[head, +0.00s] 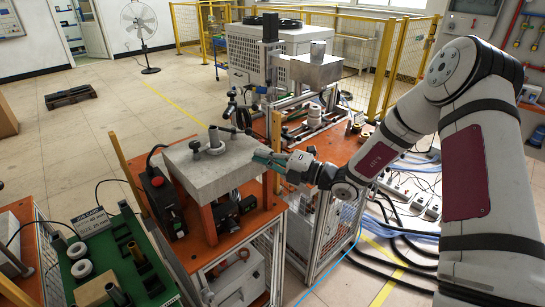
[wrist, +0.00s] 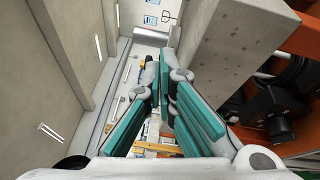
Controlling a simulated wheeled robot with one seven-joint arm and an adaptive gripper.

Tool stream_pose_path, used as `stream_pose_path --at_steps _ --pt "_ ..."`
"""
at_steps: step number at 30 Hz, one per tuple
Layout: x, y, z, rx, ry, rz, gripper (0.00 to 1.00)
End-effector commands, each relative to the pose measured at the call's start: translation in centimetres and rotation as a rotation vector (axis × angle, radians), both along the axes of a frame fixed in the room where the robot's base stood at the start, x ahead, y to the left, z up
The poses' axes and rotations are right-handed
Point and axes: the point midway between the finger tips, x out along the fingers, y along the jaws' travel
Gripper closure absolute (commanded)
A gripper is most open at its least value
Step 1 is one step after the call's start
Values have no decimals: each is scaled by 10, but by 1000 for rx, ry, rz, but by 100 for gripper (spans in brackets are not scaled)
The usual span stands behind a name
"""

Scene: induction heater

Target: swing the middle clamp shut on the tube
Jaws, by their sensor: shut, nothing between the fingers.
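A short grey tube (head: 214,137) stands upright in a ring on top of a grey block (head: 185,170). A small dark clamp-like part (head: 196,146) sits beside the tube, and a dark arm (head: 232,129) extends to its right. I cannot tell which part is the middle clamp or how far it is swung. My gripper (head: 258,157) is shut and empty at the block's right edge, apart from the tube. In the wrist view its teal-padded fingers (wrist: 165,62) point ahead, with a grey block face (wrist: 232,50) close on the right. The tube is not visible there.
The block stands on an orange table (head: 245,208) with a black control box (head: 160,192) at its left. A green board with rings (head: 80,268) is at the lower left. Behind stands a machine with a vertical column (head: 271,60). Cables lie on the floor at right.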

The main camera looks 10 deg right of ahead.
Motion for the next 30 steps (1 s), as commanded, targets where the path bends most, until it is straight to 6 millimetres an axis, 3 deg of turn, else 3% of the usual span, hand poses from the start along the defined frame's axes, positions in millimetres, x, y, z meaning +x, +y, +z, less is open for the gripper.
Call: stream_pose_path --at_steps 8,16,30 --pt "30 47 4 0 -2 4 100" --pt "60 30 9 -1 -1 1 100" --pt "65 28 10 0 0 1 100"
